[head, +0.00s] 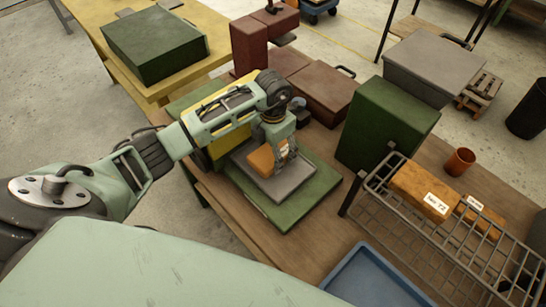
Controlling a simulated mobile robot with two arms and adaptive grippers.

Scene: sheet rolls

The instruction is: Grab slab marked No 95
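My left gripper (283,155) points down at an orange-brown slab (262,160) over a grey plate (275,182), which lies on a green base (305,200). The gripper overlaps the slab's right side; I cannot tell whether its fingers are shut on it. No marking shows on this slab. Two more orange-brown slabs lie on a wire rack at the right. The larger one (412,187) has a white label that seems to read "72". The smaller one (487,222) has a label too small to read. No "No 95" is readable. My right gripper is not in view.
A green block (388,120) stands between the green base and the wire rack (452,240). An orange cup (459,162) is behind the rack. A blue tray (372,277) is at the front. Dark red boxes (318,93) stand behind the arm.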

